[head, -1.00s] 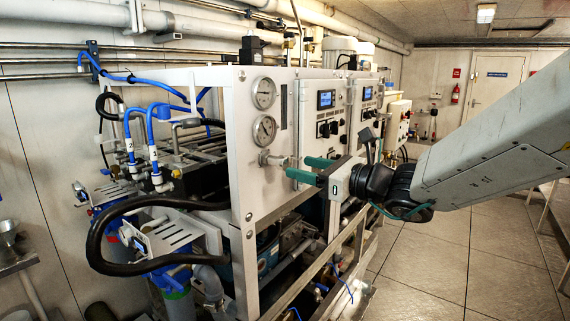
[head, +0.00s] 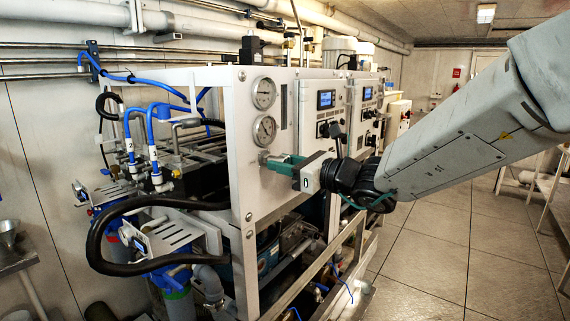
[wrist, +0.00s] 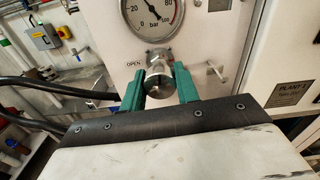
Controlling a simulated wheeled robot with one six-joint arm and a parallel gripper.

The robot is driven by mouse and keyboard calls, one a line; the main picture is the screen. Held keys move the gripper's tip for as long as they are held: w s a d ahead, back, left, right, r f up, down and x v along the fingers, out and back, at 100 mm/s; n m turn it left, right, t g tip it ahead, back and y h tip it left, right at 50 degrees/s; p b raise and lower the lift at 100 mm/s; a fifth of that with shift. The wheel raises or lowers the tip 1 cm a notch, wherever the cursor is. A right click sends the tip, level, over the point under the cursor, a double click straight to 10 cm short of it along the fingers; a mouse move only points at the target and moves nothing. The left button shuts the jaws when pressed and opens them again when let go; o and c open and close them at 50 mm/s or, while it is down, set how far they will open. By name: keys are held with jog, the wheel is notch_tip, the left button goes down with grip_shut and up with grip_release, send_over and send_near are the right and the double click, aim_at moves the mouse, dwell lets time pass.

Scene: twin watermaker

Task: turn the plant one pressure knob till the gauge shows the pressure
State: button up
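The pressure knob (wrist: 158,76) is a round metal knob on the light front panel, just below a round gauge. In the head view the knob (head: 264,158) shows at the left of my fingertips. My gripper (wrist: 160,82) has its green fingers on either side of the knob, with a small gap seeming to show beside it; firm contact cannot be made out. The gripper also shows in the head view (head: 276,162). The lower gauge (head: 264,130) sits above the knob. In the wrist view the gauge (wrist: 151,14) is cut off at the top, and its reading is unclear.
A second gauge (head: 264,93) is above the lower one. A small metal valve handle (wrist: 216,72) sticks out right of the knob. A PLANT label (wrist: 291,90) is farther right. A black hose (head: 110,266) loops at the left.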

jog(key=shift+m, duration=2.9)
jog(key=o, duration=1)
jog(key=v, duration=0.7)
jog(key=shift+s+d, duration=0.25)
jog(key=shift+d, duration=0.1)
